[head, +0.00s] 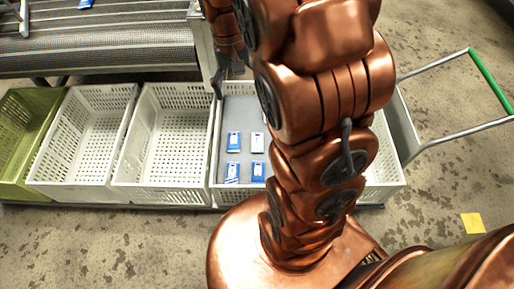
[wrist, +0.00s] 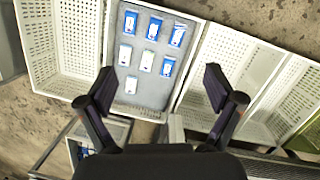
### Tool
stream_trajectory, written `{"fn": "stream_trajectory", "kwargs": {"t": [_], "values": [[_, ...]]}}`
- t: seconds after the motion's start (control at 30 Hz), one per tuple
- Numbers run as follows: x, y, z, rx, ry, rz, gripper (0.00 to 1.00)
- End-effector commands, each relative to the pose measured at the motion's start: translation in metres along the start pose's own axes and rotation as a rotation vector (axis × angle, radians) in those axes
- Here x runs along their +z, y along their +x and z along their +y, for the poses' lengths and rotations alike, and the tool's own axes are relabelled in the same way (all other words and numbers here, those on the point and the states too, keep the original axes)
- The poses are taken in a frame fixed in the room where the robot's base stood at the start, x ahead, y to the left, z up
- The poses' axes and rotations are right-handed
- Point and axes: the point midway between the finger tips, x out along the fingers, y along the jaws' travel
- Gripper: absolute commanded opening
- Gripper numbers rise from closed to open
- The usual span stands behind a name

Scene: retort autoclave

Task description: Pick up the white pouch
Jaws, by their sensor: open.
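A white pouch (head: 257,142) lies flat among blue ones on the grey floor of a white crate in the head view. In the wrist view several pale pouches show in that crate, one white pouch (wrist: 131,85) alone in the row nearest my gripper, others in the middle row; I cannot tell which is meant. My gripper (wrist: 160,88) is open and empty, its fingers spread above the crate's near end, apart from the pouches. In the head view my gripper (head: 228,78) hangs by the crate's back edge, and my arm hides the crate's right part.
Empty white crates (head: 85,135) and (head: 165,145) and a green crate (head: 22,140) stand left of the pouch crate. A mesh conveyor (head: 110,40) runs behind, with a blue pouch (head: 86,3) on it. A cart handle (head: 490,85) is at right.

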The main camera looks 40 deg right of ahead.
Motion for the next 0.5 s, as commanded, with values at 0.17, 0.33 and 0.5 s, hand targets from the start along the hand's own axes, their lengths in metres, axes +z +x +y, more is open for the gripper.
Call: {"fn": "stream_trajectory", "kwargs": {"t": [0.17,0.33,0.5], "values": [[-0.05,0.056,0.01,-0.006,0.051,-0.015,0.92],[-0.093,0.102,0.021,-0.013,0.094,-0.025,0.92],[-0.134,0.152,0.033,-0.024,0.133,-0.037,0.92]]}}
